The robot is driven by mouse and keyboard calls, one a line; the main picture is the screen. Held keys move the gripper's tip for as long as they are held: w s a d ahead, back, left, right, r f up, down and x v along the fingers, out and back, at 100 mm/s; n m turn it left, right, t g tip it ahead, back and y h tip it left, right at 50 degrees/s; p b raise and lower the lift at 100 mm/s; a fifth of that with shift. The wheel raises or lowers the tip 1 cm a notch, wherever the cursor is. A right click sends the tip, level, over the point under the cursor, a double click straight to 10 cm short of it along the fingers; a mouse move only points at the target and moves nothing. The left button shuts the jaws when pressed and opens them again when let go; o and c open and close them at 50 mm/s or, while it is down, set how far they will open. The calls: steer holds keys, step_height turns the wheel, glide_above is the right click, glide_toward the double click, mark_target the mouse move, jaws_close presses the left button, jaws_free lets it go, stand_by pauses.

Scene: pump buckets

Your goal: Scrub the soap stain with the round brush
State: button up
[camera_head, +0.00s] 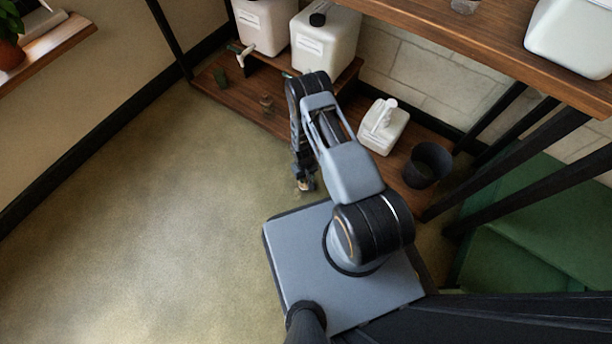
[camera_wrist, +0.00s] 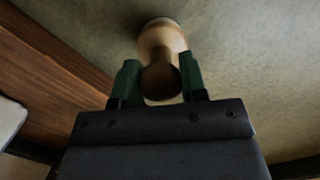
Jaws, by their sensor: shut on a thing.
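In the wrist view my gripper (camera_wrist: 160,82) is shut on the round brush (camera_wrist: 160,38), a wooden piece with a rounded knob between the two green fingers. The brush's far end points toward the greenish floor (camera_wrist: 235,45); I cannot tell whether it touches it. In the head view my gripper (camera_head: 306,186) hangs low over the floor in front of my base, with a small bit of the brush showing at its tip. I cannot make out a clear soap stain; a paler, blotchy patch shows on the floor (camera_head: 150,270) at the lower left.
A higher wooden shelf (camera_head: 470,45) and black posts stand at the right. The floor on the left is clear.

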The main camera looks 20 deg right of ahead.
steer(key=shift+f+b, duration=1.05)
steer(key=shift+f, duration=0.05)
steer(key=shift+a, duration=0.1)
steer(key=shift+s+a+r+p, duration=0.1)
steer(key=shift+s+a+p, duration=0.1)
steer(key=shift+s+a, duration=0.4)
steer(key=shift+s+a+r+p, duration=0.1)
steer(key=shift+s+a+p, duration=0.2)
steer(key=shift+a, duration=0.35)
steer(key=shift+s+a+f, duration=0.1)
steer(key=shift+s+a, duration=0.6)
steer(key=shift+a, duration=0.2)
steer(key=shift+s+a+f, duration=0.1)
steer(key=shift+s+a, duration=0.55)
steer(key=shift+a, duration=0.2)
